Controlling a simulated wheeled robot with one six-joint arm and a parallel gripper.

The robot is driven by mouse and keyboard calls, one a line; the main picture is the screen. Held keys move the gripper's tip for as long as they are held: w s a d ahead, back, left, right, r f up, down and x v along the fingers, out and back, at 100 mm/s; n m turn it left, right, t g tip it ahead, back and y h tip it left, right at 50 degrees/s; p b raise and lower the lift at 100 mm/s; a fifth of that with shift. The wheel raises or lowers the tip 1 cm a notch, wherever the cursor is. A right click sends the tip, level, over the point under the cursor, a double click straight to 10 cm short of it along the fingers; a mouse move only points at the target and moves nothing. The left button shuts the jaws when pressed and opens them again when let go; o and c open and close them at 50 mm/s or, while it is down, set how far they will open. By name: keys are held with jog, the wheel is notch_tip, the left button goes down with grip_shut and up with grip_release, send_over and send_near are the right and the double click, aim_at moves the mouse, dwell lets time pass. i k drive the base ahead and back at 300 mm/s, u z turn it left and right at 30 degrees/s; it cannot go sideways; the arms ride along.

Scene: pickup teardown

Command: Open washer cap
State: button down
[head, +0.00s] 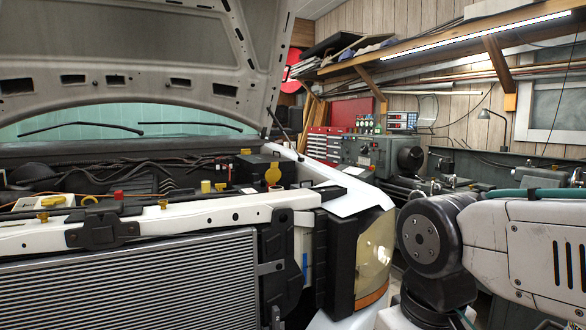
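The open engine bay has several yellow caps. A large yellow cap (273,175) sits at its right side, near the headlight corner, and looks closed. A smaller yellow cap (206,187) stands left of it, near a black box. A yellow part (52,202) lies at the far left on the front edge. I cannot tell which one is the washer cap. My arm shows at the right edge, beyond the headlight, but my gripper is out of view.
The raised hood (130,50) hangs over the engine bay. The white front crossmember (180,220) and radiator (140,285) are in front. A headlight (374,245) stands at the right corner. Workbenches with a lathe (405,160) line the back right wall.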

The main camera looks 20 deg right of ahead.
aim_at(273, 174)
jog(key=k, duration=0.45)
jog(key=u, duration=0.65)
jog(key=i, duration=1.6)
jog(key=z, duration=0.8)
